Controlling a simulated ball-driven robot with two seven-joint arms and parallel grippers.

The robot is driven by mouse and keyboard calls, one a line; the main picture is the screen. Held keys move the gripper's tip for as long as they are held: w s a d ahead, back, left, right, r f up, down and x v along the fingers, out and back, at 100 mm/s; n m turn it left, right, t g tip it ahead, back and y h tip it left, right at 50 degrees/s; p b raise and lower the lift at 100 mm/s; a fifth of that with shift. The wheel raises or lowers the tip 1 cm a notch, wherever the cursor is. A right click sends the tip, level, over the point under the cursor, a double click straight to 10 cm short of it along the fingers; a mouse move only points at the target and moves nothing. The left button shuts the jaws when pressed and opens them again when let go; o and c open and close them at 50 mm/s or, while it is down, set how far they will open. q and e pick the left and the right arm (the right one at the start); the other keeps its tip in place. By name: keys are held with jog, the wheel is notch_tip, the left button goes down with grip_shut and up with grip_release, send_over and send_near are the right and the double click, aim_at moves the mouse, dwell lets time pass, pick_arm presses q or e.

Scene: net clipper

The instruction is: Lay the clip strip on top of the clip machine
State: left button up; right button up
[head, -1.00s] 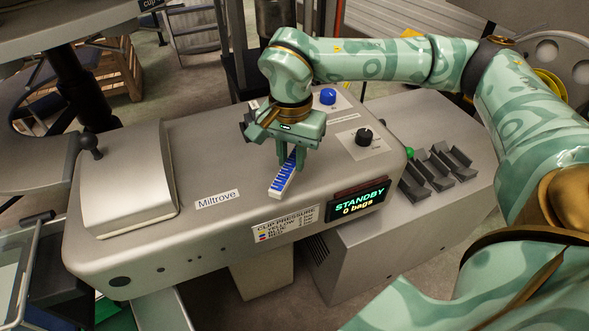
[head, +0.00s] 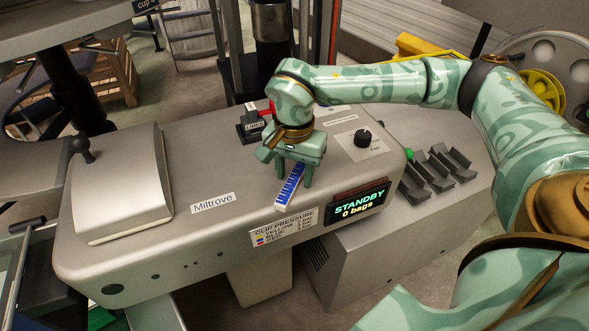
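The clip strip (head: 289,187) is a short white bar with a row of blue clips. It lies slantwise on the flat grey top of the clip machine (head: 235,160), behind the pressure label near the front edge. My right gripper (head: 294,177) points down over the strip, with one finger on each side of it. Its fingers look apart, with some room beside the strip. The gripper body hides the strip's far end. My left gripper is not in view.
A STANDBY display (head: 360,203) and a black dial (head: 362,138) are right of the strip. A small black block with a red part (head: 252,126) stands behind my gripper. A humped cover (head: 122,186) fills the machine's left end. The top around the Miltrove label (head: 213,203) is clear.

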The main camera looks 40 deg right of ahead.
aim_at(294, 176)
notch_tip(294, 176, up, 12)
jog(key=p, duration=0.3)
jog(key=shift+r, duration=0.15)
jog(key=shift+a, duration=0.1)
